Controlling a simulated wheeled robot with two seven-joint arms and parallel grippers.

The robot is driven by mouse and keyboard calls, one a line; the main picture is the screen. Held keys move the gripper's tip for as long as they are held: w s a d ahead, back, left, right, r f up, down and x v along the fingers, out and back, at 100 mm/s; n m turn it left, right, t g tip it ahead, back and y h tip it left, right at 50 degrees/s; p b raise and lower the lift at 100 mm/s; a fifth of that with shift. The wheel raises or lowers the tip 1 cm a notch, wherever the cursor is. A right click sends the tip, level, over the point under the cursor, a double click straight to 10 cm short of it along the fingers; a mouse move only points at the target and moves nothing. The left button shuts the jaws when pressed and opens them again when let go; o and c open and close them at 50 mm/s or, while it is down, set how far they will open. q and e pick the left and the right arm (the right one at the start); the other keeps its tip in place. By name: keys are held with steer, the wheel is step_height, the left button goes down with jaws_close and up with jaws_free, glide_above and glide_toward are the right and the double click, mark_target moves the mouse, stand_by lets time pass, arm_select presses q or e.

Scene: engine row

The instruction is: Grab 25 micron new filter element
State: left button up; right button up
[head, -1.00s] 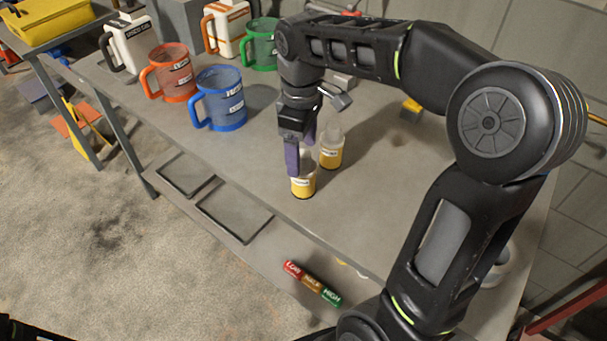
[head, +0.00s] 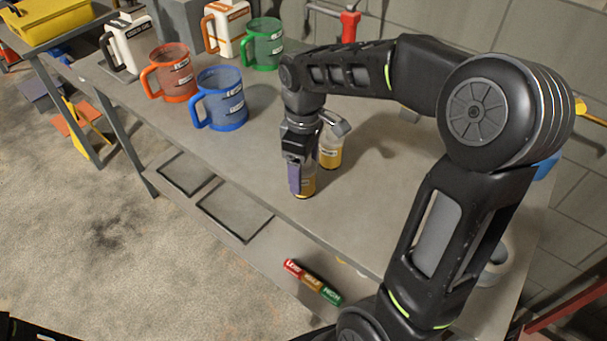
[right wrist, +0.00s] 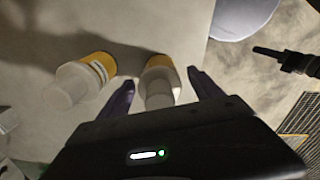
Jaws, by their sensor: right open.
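Two small filter elements with yellow bodies and pale tops stand upright on the grey bench. The front one (head: 308,186) is partly hidden by my right gripper (head: 297,178). The back one (head: 331,151) stands just behind it. Their labels are too small to read. In the right wrist view, my open right gripper (right wrist: 160,95) has its purple fingers on either side of the front element (right wrist: 158,76). The back element (right wrist: 84,80) is outside the fingers, to the left. A dark part (right wrist: 288,60) at the right edge may be my left gripper; its jaws are unclear.
Blue (head: 221,99), orange (head: 172,73) and green (head: 264,44) jugs stand on the left half of the bench (head: 260,165). Two black-framed panels (head: 236,212) and a red-brown-green LOW-HIGH label (head: 312,283) lie below its front edge. The bench right of the elements looks clear.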

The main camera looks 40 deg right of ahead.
stand_by(0.3)
steer(key=c, duration=1.5)
steer(key=shift+o, duration=0.2)
steer(key=shift+r, duration=0.1)
step_height(320, 180, up, 10)
steer(key=shift+f, duration=0.1)
